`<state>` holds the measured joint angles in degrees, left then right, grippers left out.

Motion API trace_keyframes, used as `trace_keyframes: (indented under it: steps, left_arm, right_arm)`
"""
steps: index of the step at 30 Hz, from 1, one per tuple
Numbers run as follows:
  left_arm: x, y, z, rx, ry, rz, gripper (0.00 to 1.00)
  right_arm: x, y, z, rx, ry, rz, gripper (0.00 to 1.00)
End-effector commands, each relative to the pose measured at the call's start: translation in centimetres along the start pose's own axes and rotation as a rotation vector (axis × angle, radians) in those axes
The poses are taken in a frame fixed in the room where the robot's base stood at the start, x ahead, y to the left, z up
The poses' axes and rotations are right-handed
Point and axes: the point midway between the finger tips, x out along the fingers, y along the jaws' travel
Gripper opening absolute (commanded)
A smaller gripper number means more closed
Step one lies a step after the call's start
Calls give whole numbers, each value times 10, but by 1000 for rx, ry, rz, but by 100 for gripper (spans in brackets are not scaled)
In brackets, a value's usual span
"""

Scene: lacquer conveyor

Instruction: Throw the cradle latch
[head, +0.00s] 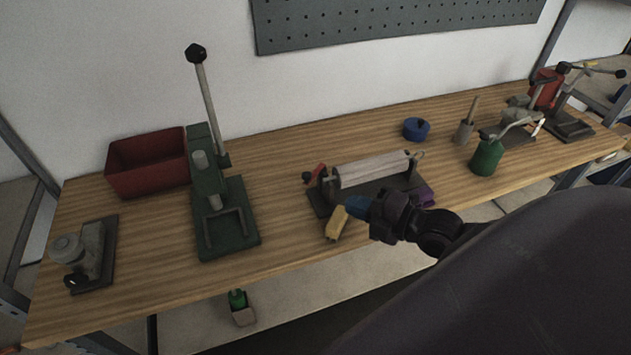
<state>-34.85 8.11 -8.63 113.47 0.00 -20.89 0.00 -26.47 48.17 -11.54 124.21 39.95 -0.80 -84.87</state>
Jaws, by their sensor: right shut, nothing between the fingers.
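The cradle is a dark base (326,203) that holds a pale grey-white roller (371,168) lying across it between end supports. A small red lever with a dark knob (314,175) sits at the cradle's left end and may be the latch; I cannot tell its state. A thin wire-like hook (417,155) shows at the right end. My right gripper (353,206) reaches in from the right, shut and empty, in front of the cradle's front edge. It hides part of the base. My left gripper is not in view.
A yellow block (336,224) lies by the right fingertips, and a purple item (426,196) by the cradle's right end. A green press (208,200) with a tall lever and a red bin (148,163) stand left. A blue round container (416,129) and green can (486,155) stand right.

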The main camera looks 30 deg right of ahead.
Motion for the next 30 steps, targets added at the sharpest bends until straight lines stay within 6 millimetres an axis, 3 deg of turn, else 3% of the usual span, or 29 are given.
trace_keyframes:
  steps: [16,21,30]
  left_arm:
    - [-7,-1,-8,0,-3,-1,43]
    - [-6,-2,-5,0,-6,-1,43]
    - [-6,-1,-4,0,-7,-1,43]
  right_arm:
    - [87,2,-1,7,2,2,0]
    - [102,0,17,2,1,-1,0]
    - [112,0,28,4,1,-1,0]
